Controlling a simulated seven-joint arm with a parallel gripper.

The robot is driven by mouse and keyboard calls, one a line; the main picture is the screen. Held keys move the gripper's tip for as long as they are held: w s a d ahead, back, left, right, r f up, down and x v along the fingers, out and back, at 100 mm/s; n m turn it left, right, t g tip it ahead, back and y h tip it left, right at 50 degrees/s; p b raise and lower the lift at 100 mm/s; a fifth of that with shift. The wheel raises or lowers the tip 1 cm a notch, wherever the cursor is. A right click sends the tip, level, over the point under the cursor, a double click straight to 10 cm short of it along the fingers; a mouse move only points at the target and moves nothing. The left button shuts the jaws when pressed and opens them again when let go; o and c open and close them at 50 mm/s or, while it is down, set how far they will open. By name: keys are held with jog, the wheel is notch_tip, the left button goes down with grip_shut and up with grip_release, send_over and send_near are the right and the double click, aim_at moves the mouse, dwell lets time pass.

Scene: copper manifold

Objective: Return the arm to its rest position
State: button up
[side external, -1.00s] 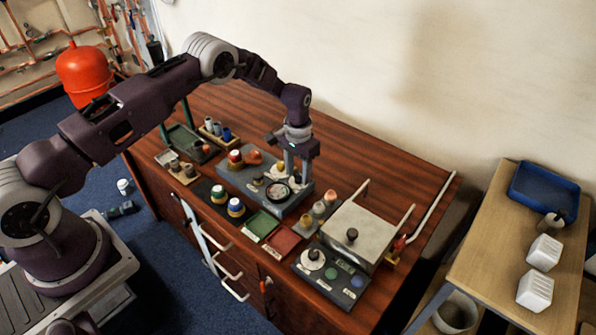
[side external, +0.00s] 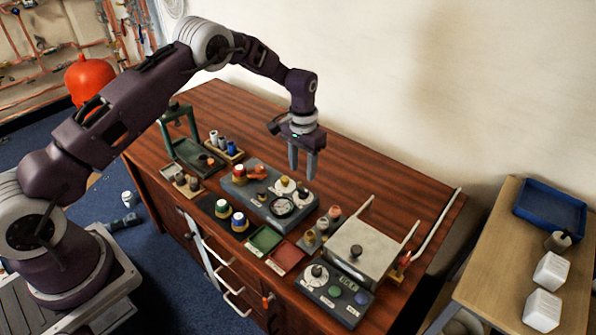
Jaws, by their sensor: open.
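My gripper (side external: 302,172) is open and empty, its two fingers pointing down. It hangs above the back middle of the wooden bench (side external: 395,180), clear of everything below it. A grey fixture block (side external: 255,196) with round dials and a red-capped part stands on the bench, below and to the left of the gripper. Nothing touches the fingers in this view.
A green press frame (side external: 180,135), green pad (side external: 265,240) and red pad (side external: 286,256) are on the bench. A box with a pale lid (side external: 362,236) and a control panel (side external: 330,290) stand at the right. A side table holds a blue tray (side external: 550,209).

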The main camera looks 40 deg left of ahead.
jog(key=s+d+r+t, duration=0.1)
jog(key=s+r, duration=0.4)
jog(key=r, duration=0.7)
jog(key=s+d+r+t, duration=0.1)
jog(key=s+r, duration=0.5)
jog(key=r, duration=0.7)
jog(key=s+r+t, duration=0.2)
jog(key=s+r, duration=0.5)
jog(key=s, duration=0.4)
jog(key=s+f+t, duration=0.1)
jog(key=s+f, duration=0.1)
jog(key=s, duration=1.4)
jog(key=shift+d+f+t, duration=0.2)
jog(key=shift+d+t, duration=0.1)
